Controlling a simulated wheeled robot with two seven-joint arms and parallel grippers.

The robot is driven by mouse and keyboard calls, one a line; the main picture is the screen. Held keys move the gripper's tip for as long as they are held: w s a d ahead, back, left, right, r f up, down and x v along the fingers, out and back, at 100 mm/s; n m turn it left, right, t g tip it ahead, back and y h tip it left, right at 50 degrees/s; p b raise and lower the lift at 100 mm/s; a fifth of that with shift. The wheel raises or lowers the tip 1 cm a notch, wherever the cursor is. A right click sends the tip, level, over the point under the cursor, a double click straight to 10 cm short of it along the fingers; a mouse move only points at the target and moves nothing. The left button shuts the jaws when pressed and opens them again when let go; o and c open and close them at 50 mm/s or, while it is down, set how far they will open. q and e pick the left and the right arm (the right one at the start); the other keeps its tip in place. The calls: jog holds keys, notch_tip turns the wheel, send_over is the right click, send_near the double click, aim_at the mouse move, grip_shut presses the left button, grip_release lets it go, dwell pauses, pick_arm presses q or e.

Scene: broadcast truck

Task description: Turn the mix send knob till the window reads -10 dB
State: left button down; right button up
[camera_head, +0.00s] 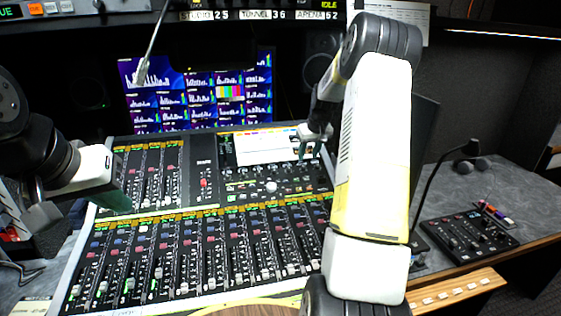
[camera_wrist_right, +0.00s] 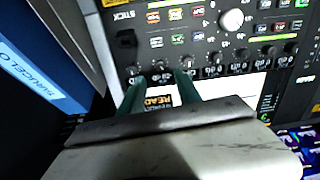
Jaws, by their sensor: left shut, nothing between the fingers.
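The mixing console (camera_head: 206,209) fills the middle of the head view. A row of small black knobs (camera_wrist_right: 238,66) runs below its bright screen (camera_head: 262,147); I cannot tell which is the mix send knob. My right gripper (camera_head: 309,152) is over the right end of that row, and its arm hides part of the console. In the right wrist view its two green fingers (camera_wrist_right: 160,82) are apart, with a small knob and label visible between them. I cannot tell whether they touch a knob. The window's reading is too small to read. My left gripper (camera_head: 120,200) is shut and empty above the console's left side.
A large white knob (camera_wrist_right: 231,20) sits near the knob row. A gooseneck microphone (camera_head: 143,70) stands over the console's back. Monitors (camera_head: 200,95) stand behind. A small control box (camera_head: 465,238) with another gooseneck is on the right. The grey desk there is partly clear.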

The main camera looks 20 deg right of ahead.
aim_at(304, 167)
jog(key=x, duration=0.7)
grip_shut()
